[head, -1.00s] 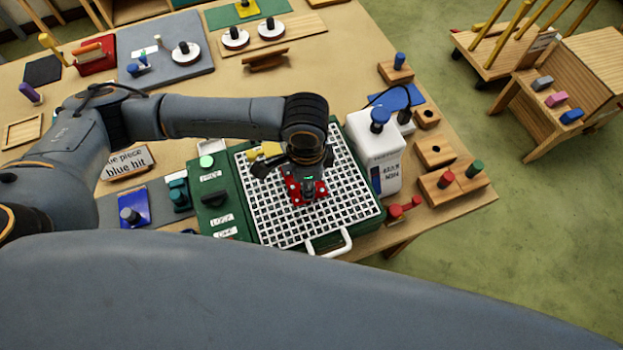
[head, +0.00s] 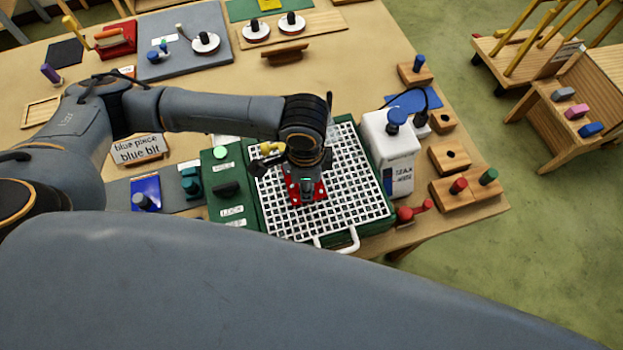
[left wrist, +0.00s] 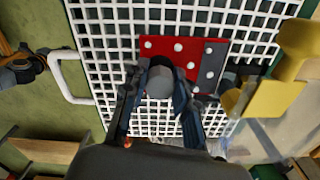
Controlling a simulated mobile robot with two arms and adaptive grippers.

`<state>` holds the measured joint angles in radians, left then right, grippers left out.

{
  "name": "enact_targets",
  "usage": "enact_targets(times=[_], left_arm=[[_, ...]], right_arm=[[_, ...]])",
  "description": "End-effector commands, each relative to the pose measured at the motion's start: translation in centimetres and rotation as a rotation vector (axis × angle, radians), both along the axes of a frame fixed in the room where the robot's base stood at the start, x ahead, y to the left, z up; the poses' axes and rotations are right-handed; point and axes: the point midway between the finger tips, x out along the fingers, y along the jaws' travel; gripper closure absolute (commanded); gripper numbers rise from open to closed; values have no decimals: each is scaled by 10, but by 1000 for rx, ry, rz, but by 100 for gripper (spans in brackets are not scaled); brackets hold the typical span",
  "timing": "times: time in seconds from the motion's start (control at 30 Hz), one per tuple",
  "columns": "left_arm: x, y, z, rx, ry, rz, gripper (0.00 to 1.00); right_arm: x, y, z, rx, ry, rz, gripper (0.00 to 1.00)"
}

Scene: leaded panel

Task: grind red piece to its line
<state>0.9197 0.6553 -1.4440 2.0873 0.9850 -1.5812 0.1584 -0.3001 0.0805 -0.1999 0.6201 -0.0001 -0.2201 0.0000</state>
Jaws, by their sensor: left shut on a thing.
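The red piece (head: 319,191) with white dots lies on or just above the white grid of the green grinder box (head: 234,178). In the left wrist view the red piece (left wrist: 190,46) has a dark grey strip along its right side. My left gripper (left wrist: 160,88) is shut on a grey knob over the piece; the fingers hide the knob's foot and part of the piece. In the head view my left gripper (head: 304,176) points down at the piece. My right gripper is out of view.
A white bottle-like container (head: 391,150) with a blue knob stands right of the grid. Wooden blocks (head: 450,157) with pegs line the table's right edge. A white handle (head: 338,243) sticks out at the grid's front. A label card (head: 138,150) stands at left.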

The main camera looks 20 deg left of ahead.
Motion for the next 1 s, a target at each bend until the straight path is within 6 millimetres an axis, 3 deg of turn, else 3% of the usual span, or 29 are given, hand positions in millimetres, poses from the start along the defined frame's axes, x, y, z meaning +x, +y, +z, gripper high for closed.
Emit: enact_targets(times=[0.37, 1.0], left_arm=[[0, -1, 0, -1, 0, 0, 100], [16, -21, 0, -1, 0, -1, 100]], right_arm=[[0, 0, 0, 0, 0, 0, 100], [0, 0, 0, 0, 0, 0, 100]])
